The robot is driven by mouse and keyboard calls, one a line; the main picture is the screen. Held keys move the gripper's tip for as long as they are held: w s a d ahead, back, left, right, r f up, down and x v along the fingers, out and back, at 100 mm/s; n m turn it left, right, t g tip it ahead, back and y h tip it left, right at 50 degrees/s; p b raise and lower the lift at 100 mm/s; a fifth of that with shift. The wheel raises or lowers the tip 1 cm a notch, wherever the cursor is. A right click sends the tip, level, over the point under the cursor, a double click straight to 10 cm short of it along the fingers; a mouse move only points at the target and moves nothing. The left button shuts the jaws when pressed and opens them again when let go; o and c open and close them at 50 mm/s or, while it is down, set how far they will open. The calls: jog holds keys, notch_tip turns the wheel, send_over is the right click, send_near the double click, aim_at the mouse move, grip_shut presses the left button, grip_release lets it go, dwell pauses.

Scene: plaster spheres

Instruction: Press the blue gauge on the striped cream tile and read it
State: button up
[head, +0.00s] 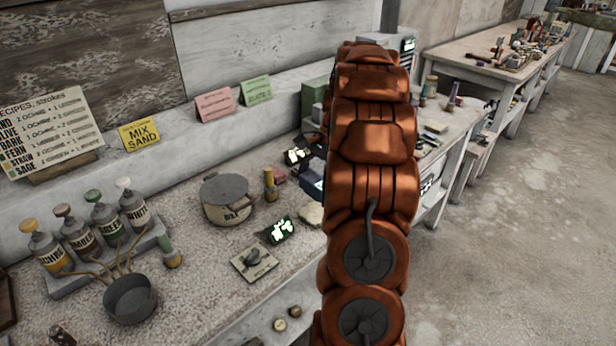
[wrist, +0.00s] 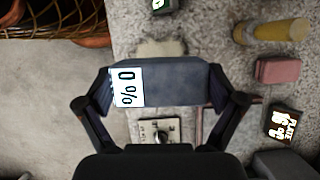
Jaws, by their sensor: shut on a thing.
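My gripper (wrist: 160,98) is shut on the blue gauge (wrist: 185,85), a blue-grey block with a white screen at its left end. The screen reads 0 %, turned sideways. A finger is on each end of the gauge. A pale cream tile (wrist: 160,48) lies on the counter just above the gauge in the wrist view, its lower edge apparently covered; I cannot make out stripes. The tile also shows in the head view (head: 311,214), left of my arm. There my arm hides the gripper, and a bluish piece (head: 311,184) beside it may be the gauge.
A knobbed plate (wrist: 155,132) lies below the gauge. A pink block (wrist: 278,70), yellow cylinder (wrist: 272,32) and lit PLATE display (wrist: 284,123) stand to the right. The floor (head: 510,220) is clear.

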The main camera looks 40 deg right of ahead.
jog(key=shift+f+b, duration=1.1)
jog(key=shift+f, duration=1.75)
jog(key=shift+f, duration=0.55)
jog(key=shift+r+p, duration=1.35)
jog(key=shift+r, duration=2.2)
